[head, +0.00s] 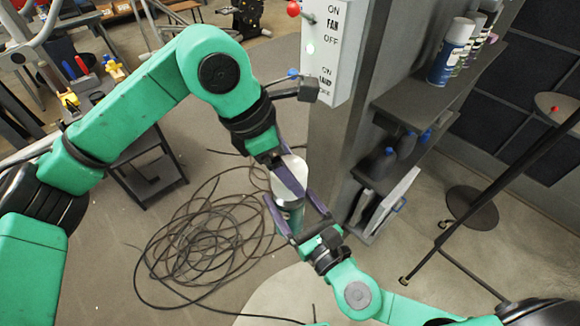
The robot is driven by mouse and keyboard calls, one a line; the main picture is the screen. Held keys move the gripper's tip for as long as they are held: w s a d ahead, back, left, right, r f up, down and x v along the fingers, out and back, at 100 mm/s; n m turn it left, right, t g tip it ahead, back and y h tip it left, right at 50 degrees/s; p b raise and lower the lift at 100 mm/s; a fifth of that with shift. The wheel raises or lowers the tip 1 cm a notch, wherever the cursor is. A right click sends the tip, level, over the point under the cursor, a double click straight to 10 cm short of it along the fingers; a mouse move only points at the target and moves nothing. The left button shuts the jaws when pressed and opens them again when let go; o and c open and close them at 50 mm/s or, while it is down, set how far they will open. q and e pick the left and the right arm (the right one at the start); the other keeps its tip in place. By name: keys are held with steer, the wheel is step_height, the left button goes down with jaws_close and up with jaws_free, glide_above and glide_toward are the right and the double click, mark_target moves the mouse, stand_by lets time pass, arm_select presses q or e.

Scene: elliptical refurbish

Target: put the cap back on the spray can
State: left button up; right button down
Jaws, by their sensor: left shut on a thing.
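A pale white and grey cylinder, which looks like the spray can (288,178), is in the middle of the head view, with a teal part below it. My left gripper (290,172) reaches down from above and is shut on it. My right gripper (295,203) comes from the lower right, its two dark fingers spread on either side of the cylinder's lower part. Whether those fingers touch it I cannot tell. I cannot make out a separate cap, and the cylinder's top is partly hidden by my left gripper.
A grey pillar with a white switch box (325,45) stands just behind the grippers. A dark shelf (425,95) with spray cans (451,52) and bottles is at the right. A coiled black cable (205,235) lies on the floor, and a black cart (145,165) stands at the left.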

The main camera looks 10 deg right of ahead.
arm_select(q)
steer(key=shift+f, duration=0.75)
steer(key=shift+f, duration=0.7)
steer(key=o, duration=1)
steer(key=shift+o, duration=0.2)
steer(key=shift+r, duration=0.1)
steer(key=v, duration=1.2)
